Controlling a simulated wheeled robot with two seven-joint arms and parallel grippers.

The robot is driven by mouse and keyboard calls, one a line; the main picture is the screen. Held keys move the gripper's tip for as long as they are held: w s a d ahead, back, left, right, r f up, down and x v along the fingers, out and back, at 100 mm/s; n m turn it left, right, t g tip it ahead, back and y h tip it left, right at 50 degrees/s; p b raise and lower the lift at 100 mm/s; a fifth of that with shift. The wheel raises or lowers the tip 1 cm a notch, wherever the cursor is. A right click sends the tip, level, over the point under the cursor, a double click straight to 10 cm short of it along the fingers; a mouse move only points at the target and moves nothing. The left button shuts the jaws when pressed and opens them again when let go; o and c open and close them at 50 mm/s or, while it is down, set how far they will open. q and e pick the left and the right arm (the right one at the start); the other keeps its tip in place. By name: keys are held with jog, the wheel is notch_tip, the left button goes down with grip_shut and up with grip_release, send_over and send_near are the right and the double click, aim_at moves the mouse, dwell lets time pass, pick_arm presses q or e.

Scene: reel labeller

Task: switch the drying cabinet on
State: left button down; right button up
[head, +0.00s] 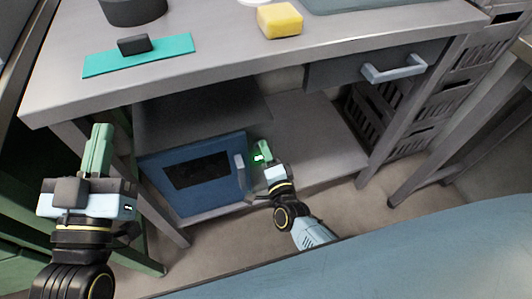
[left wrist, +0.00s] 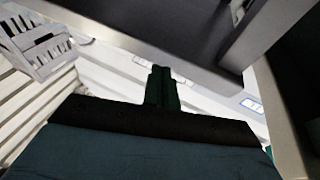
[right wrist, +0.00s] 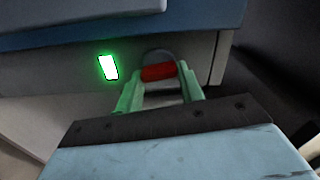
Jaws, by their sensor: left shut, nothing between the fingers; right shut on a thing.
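The drying cabinet, with a blue door (head: 180,203) and dark window, stands on the shelf under the bench. Its door looks shut. A green light (head: 258,157) glows at the cabinet's right front, and the light also shows in the right wrist view (right wrist: 108,67). My right gripper (head: 266,150) is at the cabinet's right front, its fingers shut on a red switch (right wrist: 158,72) just right of the light. The switch is hidden in the head view. My left gripper (head: 101,135) is shut and empty, left of the cabinet and in front of the bench.
The bench top (head: 220,58) carries a yellow sponge (head: 280,20), a teal mat (head: 100,64) with a black block (head: 134,45), and a dark round object (head: 134,8). A drawer with a grey handle (head: 395,70) is at right. Dark crates (head: 410,140) stand beyond.

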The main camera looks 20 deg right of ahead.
pick_arm(q)
jog(key=shift+s+d+r+t, duration=0.1)
jog(key=shift+r+t, duration=0.2)
jog(key=shift+r, duration=0.2)
jog(key=shift+s+d+r+t, duration=0.1)
jog(key=shift+r+t, duration=0.2)
jog(key=shift+r, duration=0.15)
pick_arm(e)
jog(key=shift+f+m, duration=0.1)
jog(key=shift+m, duration=0.9)
jog(key=o, duration=0.7)
pick_arm(q)
jog(key=shift+a+f, duration=0.1)
pick_arm(e)
jog(key=shift+s, duration=0.15)
pick_arm(q)
jog(key=s+a+f+g+y+p, duration=0.2)
jog(key=a+f+g+y+p, duration=0.1)
jog(key=f+g, duration=0.7)
notch_tip(320, 180, down, 4)
jog(key=shift+a+f, duration=0.1)
jog(key=shift+a, duration=0.1)
pick_arm(e)
jog(key=s, duration=1.3)
jog(key=shift+d, duration=0.2)
